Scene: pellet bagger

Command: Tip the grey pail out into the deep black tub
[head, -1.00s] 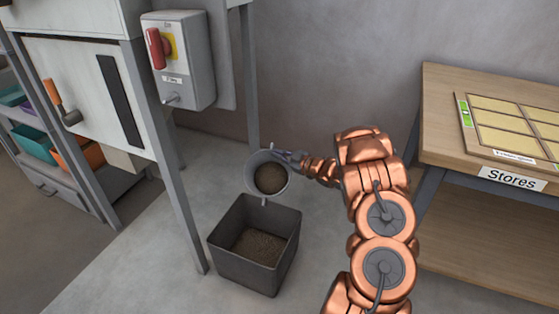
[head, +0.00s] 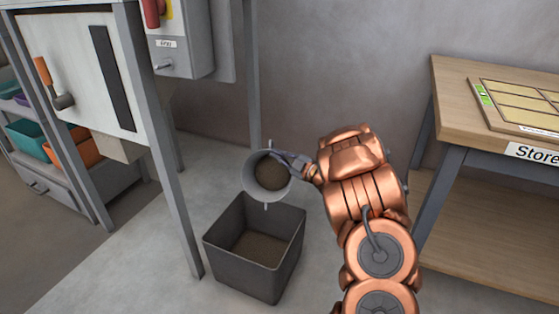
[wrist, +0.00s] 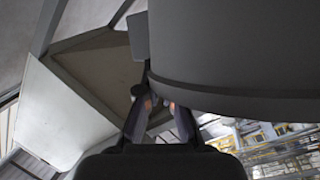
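The grey pail (head: 249,182) hangs in the air just behind and above the deep black tub (head: 240,270) in the head view. Its mouth faces the camera and brown pellets show inside it. My gripper (head: 290,160) is at the pail's upper right rim and appears shut on it. In the wrist view the pail's grey wall (wrist: 235,50) fills the upper right, and the gripper fingers (wrist: 160,110) meet at a small part by its edge. The tub stands upright on the floor with brown pellets in its bottom.
A grey machine frame leg (head: 172,200) stands close left of the tub. A control box (head: 180,45) is above. A wooden bench (head: 490,120) labelled Stores stands at the right. Shelves with bins (head: 60,145) are at the far left. Floor in front of the tub is clear.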

